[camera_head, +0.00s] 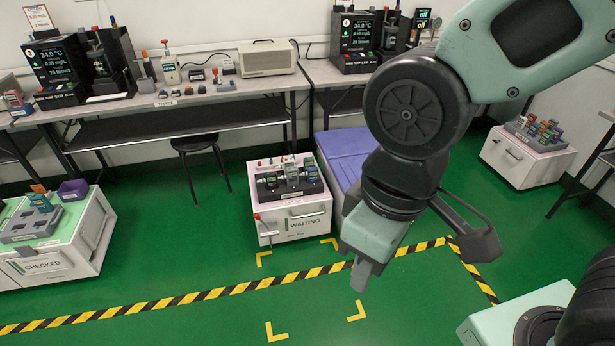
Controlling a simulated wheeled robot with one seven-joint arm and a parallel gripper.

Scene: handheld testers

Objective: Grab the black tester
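A white cart marked WAITING (306,224) stands on the green floor in the middle, with a black tray (267,194) on top. Several small handheld devices stand in the tray. A dark one at the tray's left (271,181) looks like a black tester, but it is too small to be sure. A grey-green one (292,173) stands beside it. My gripper (362,272) hangs pointing down, in front and to the right of this cart in the picture, apart from the devices. Its fingers are seen from the side, so whether they are open is hidden.
A CHECKED cart (62,262) with a grey tray stands at left. A purple-topped box (345,158) adjoins the WAITING cart. Benches (225,88) with test stations line the back wall. A stool (195,142) stands before them. Another white cart (520,158) is at right. Striped floor in front is clear.

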